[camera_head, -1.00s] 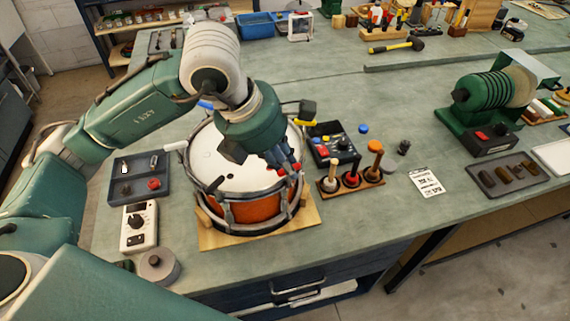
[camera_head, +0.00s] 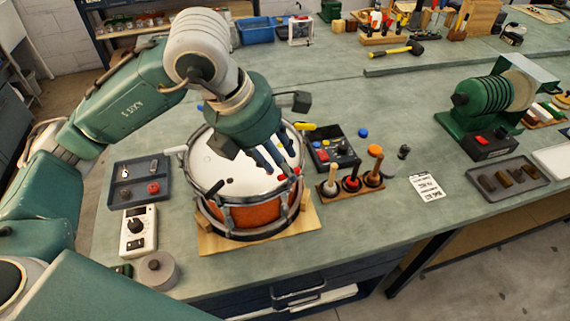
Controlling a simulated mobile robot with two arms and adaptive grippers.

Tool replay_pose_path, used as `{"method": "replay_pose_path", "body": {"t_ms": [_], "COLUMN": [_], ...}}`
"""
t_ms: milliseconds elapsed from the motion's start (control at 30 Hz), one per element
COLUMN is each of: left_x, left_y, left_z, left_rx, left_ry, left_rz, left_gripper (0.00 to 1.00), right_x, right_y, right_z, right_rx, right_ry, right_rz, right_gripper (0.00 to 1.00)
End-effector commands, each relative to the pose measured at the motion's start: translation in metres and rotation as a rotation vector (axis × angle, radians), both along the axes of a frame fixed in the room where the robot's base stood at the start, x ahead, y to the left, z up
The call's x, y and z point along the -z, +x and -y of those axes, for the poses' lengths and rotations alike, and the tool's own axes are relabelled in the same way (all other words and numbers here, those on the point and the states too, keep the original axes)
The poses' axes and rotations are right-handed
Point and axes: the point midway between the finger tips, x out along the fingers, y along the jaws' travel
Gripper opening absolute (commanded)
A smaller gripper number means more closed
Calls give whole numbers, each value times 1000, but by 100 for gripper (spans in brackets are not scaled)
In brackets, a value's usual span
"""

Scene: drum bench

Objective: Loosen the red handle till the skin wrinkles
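The drum (camera_head: 228,166) stands on a wooden board, with a white skin, an orange shell and a dark hoop. Its skin looks smooth at this size, with a small dark mark. The red handle (camera_head: 282,177) is at the right front of the rim, partly hidden by my fingers. My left gripper (camera_head: 277,160) points down just above it, its fingers apart with nothing seen between them. I cannot tell whether a finger touches the handle. A black handle (camera_head: 214,187), a yellow handle (camera_head: 306,126) and a white handle (camera_head: 176,149) also sit around the rim. My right gripper is out of view.
A rack of upright tools (camera_head: 352,184) and a black box with knobs (camera_head: 332,152) stand close right of the drum. A grey tray (camera_head: 125,195), a white meter (camera_head: 138,231) and a grey roll (camera_head: 158,268) lie left. Bench behind the drum is largely clear.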

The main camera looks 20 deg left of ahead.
Motion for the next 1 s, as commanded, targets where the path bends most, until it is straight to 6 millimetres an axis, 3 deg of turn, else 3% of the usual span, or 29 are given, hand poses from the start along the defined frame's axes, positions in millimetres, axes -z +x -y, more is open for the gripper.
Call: {"method": "replay_pose_path", "body": {"t_ms": [200, 400, 600, 1000], "left_x": [-47, -76, -86, -86], "left_y": [-13, -21, -25, -26], "left_z": [-13, -21, -24, -24], "left_rx": [-1, -2, -1, -1], "left_ry": [0, -2, -1, -1], "left_rz": [8, 7, 4, 3], "left_gripper": [35, 35, 35, 35], "right_x": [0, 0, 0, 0], "right_y": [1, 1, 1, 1], "right_z": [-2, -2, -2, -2], "right_rx": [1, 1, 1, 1], "right_ry": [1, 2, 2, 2], "right_rz": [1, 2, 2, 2], "right_gripper": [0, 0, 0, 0]}}
